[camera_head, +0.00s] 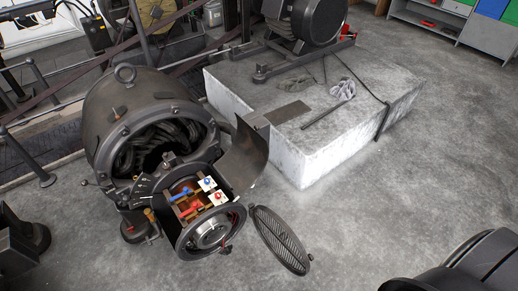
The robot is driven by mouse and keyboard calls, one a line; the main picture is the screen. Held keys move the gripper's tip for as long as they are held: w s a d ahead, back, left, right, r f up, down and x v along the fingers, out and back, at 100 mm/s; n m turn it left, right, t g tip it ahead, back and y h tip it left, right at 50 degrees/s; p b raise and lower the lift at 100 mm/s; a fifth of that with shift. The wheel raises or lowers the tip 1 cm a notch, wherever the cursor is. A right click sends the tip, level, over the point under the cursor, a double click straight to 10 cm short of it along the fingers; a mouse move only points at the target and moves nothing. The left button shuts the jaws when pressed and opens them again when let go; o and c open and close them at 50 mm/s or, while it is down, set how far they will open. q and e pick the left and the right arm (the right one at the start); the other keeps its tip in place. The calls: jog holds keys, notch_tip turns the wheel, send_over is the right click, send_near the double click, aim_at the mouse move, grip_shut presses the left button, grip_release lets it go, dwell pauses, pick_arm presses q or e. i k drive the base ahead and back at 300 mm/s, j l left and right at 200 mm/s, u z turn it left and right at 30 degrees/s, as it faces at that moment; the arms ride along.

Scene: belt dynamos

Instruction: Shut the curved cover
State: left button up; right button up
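The curved cover (244,158) is a dark, bent metal plate on the right side of the dynamo (130,105). It stands open, swung out and tilted away from the housing. The opening beside it shows red and blue parts and white tags (207,184) inside. A round end ring (212,232) is at the front of the dynamo, below the opening. Neither of my grippers shows in the head view.
A round slatted grille (279,240) leans at the lower right of the dynamo. A concrete block (315,150) behind the cover carries a machine (306,20), a rod (326,114) and a cloth (343,89). The floor (390,200) to the right is clear. A dark rounded object is at the lower right corner.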

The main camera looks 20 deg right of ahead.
aim_at(247, 159)
jog(key=k+l+u, duration=0.1)
jog(key=l, duration=0.3)
jog(key=k+l+u, duration=0.15)
jog(key=l, duration=0.2)
jog(key=k+l+u, duration=0.1)
jog(key=l, duration=0.25)
jog(key=k+l+u, duration=0.15)
jog(key=l, duration=0.2)
jog(key=i+l+u, duration=0.1)
jog(key=l, duration=0.3)
jog(key=i+l+u, duration=0.1)
jog(key=l, duration=0.3)
jog(key=i+l+u, duration=0.1)
jog(key=l, duration=0.3)
jog(key=i+l+u, duration=0.1)
jog(key=l, duration=0.3)
jog(key=i+l+u, duration=0.3)
jog(key=l, duration=0.2)
jog(key=k+j, duration=0.05)
